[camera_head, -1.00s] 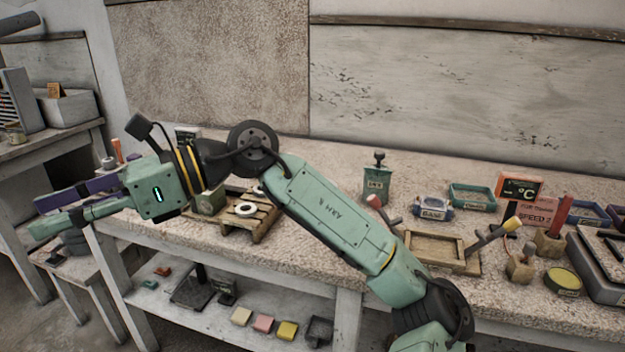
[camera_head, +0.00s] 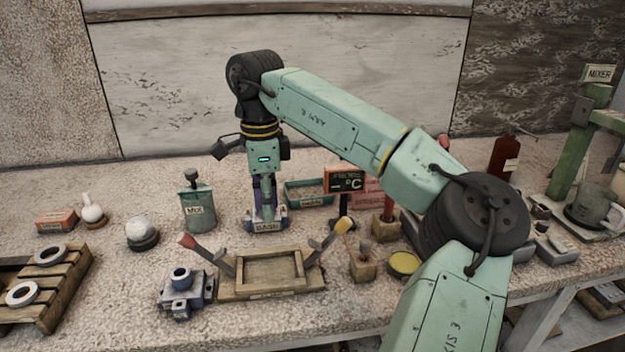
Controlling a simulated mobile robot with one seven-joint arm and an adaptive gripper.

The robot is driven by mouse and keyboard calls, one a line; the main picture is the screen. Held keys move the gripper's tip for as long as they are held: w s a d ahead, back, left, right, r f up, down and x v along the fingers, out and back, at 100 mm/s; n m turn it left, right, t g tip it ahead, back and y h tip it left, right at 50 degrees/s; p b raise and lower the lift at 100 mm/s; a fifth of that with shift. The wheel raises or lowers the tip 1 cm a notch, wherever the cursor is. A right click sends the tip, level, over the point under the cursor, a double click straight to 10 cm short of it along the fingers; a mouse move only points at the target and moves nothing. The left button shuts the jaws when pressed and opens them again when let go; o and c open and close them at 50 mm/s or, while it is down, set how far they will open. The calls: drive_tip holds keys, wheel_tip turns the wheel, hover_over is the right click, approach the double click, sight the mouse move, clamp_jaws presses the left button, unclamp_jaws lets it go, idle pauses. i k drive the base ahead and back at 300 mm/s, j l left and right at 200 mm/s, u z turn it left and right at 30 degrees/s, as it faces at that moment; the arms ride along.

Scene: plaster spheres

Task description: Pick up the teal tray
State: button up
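The teal tray (camera_head: 304,203) is a shallow rectangular tray toward the back of the bench, right of my gripper. Its right end is partly hidden by a dark display with an orange-red frame (camera_head: 346,181). My gripper (camera_head: 267,212) points down over a small blue-and-white tray labelled BASE (camera_head: 268,227), left of the teal tray. The green finger in front overlaps the purple parts behind, so the gap between the fingers does not show. I cannot tell whether the fingertips touch the BASE tray.
A wooden frame tray (camera_head: 270,290) with tilted handles stands in front. A green MIX container (camera_head: 197,211) is to the left. Small wooden blocks and a yellow-topped tin (camera_head: 404,264) stand to the right. A pallet with white rings (camera_head: 45,285) is at the far left.

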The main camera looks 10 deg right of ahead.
sight(303, 194)
drive_tip(key=i+l, duration=0.3)
drive_tip(key=i, duration=0.15)
drive_tip(key=i+l, duration=0.25)
drive_tip(key=i, duration=0.2)
